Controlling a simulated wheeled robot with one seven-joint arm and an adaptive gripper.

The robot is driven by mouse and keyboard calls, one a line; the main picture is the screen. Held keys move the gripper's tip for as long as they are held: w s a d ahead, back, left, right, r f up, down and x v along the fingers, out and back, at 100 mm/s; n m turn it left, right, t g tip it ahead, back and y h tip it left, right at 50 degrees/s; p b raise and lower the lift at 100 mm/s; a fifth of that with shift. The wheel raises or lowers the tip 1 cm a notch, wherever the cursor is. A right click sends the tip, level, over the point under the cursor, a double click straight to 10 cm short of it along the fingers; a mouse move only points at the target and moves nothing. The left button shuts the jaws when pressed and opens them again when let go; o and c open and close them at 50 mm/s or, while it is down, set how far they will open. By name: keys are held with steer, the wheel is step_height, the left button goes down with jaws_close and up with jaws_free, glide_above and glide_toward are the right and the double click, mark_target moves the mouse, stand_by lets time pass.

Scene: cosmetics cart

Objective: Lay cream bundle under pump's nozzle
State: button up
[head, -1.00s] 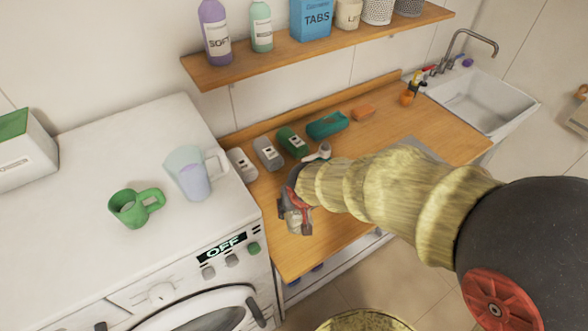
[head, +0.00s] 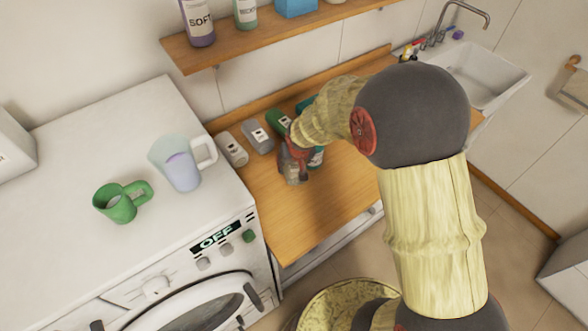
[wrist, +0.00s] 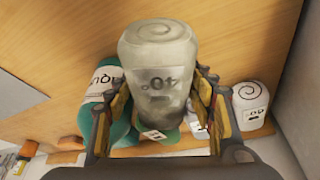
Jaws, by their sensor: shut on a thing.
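My gripper (wrist: 159,105) is shut on a pale cream-grey rolled bundle (wrist: 158,50) with a spiral end and a "40°" mark. In the head view my gripper (head: 292,177) is over the wooden counter, its fingertips small and dark. A teal bottle with a white label (wrist: 97,92), apparently the pump, is just left of the bundle in the wrist view. I cannot make out the nozzle now, or whether the bundle touches the counter.
On the counter (head: 318,208), a whitish bundle (head: 232,149), a grey one (head: 257,137) and a green one (head: 278,122) lie along the back. A washing machine (head: 70,240) with a green mug (head: 118,203) and a clear jug (head: 180,168) stands left. The counter front is clear.

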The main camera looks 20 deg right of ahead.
steer(key=shift+w+d+f, duration=0.25)
steer(key=shift+w+f, duration=0.2)
steer(key=shift+f, duration=0.25)
steer(key=shift+f+b, duration=0.35)
steer(key=shift+f, duration=1.05)
steer(key=shift+f, duration=0.2)
steer(key=o, duration=1.4)
steer(key=shift+r, duration=0.1)
